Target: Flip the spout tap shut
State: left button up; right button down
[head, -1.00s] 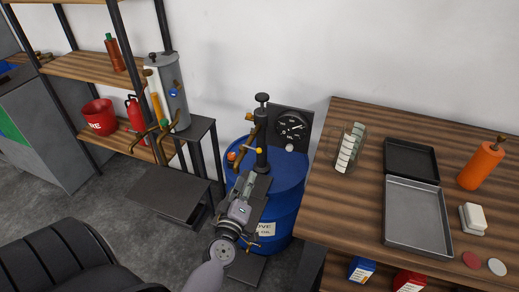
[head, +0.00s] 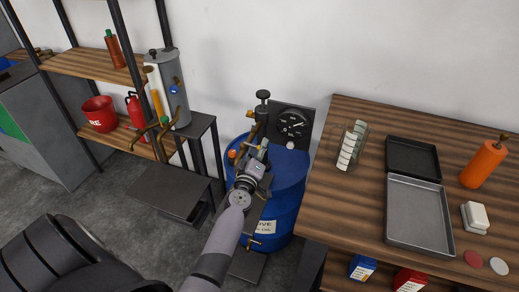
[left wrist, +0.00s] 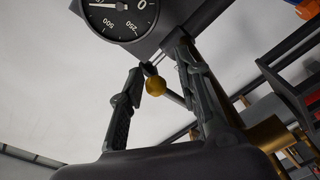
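The hand pump (head: 262,105) stands upright on the blue drum (head: 284,190), with a brass spout (head: 252,137) on its left side. My left gripper (head: 260,152) is in front of the pump, and it hides the lower pump body and most of the tap. In the left wrist view a small yellow-brass ball knob (left wrist: 155,86) on a thin rod shows between the two dark fingers of the left gripper (left wrist: 157,62). The fingers stand apart, with a gap on both sides of the knob. The right gripper is not in view.
A round gauge (head: 292,124) on a dark plate stands behind the pump; it also shows in the left wrist view (left wrist: 122,14). The wooden table (head: 345,215) is close on the right, with a jar (head: 351,146) near its edge. A dark stand (head: 170,188) is on the left.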

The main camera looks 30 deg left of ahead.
pick_arm(q)
grip_shut()
jog(key=shift+w+r+n+y+p, duration=0.1)
jog(key=shift+w+n+y+p, duration=0.15)
jog(key=shift+n+y+p, duration=0.25)
jog(key=shift+w+g+y, duration=0.1)
jog(key=shift+g+y, duration=0.3)
jog(key=shift+y, duration=0.1)
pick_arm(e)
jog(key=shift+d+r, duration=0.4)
pick_arm(q)
grip_release()
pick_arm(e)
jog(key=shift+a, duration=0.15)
